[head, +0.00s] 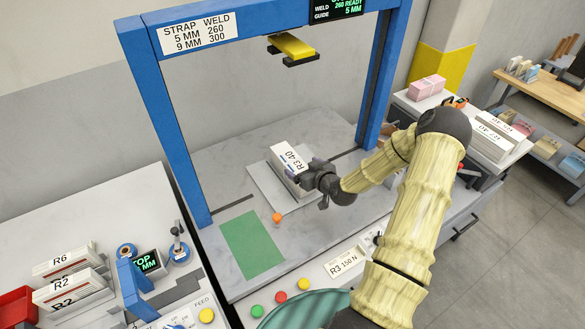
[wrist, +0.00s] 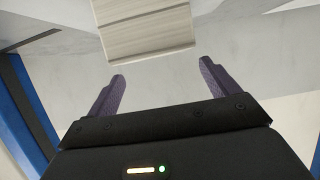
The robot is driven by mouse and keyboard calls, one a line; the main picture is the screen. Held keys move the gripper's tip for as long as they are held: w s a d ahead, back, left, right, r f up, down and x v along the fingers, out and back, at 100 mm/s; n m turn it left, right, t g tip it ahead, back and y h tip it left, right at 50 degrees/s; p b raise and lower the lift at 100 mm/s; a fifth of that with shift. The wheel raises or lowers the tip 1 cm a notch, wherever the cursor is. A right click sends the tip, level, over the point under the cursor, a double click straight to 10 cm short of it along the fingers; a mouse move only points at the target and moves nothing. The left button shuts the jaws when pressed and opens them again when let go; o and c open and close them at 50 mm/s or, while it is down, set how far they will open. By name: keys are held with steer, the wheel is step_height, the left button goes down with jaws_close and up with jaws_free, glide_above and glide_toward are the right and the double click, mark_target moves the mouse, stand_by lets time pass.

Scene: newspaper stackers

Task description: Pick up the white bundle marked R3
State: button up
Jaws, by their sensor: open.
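The white bundle marked R3 (head: 290,158) lies on a light square plate (head: 262,183) under the blue strapping frame. Its label reads "R3 40" in the head view. In the wrist view the bundle (wrist: 148,30) shows as stacked pale sheet edges at the top, beyond the fingertips. My gripper (head: 308,178) is at the bundle's near right side in the head view. In the wrist view my gripper (wrist: 162,70) has its two purple fingers spread apart with nothing between them. Part of the bundle's near side is hidden behind my gripper in the head view.
A blue frame (head: 167,120) stands around the bundle, with a yellow-and-black head (head: 292,46) hanging above. An orange ball-like knob (head: 277,217) and a green mat (head: 252,243) lie in front. Bundles marked R6 (head: 62,262) and R2 (head: 68,297) stand at left.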

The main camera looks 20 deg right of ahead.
mark_target(292, 161)
steer(key=shift+w, duration=0.1)
steer(key=shift+p+x, duration=1.25)
steer(key=shift+x, duration=1.3)
steer(key=shift+a+f, duration=0.1)
steer(key=c, duration=1.6)
jaws_close()
steer(key=shift+r, duration=0.25)
step_height(292, 161, up, 10)
steer(key=b, duration=0.2)
steer(key=shift+b, duration=0.3)
steer(key=shift+f, duration=0.2)
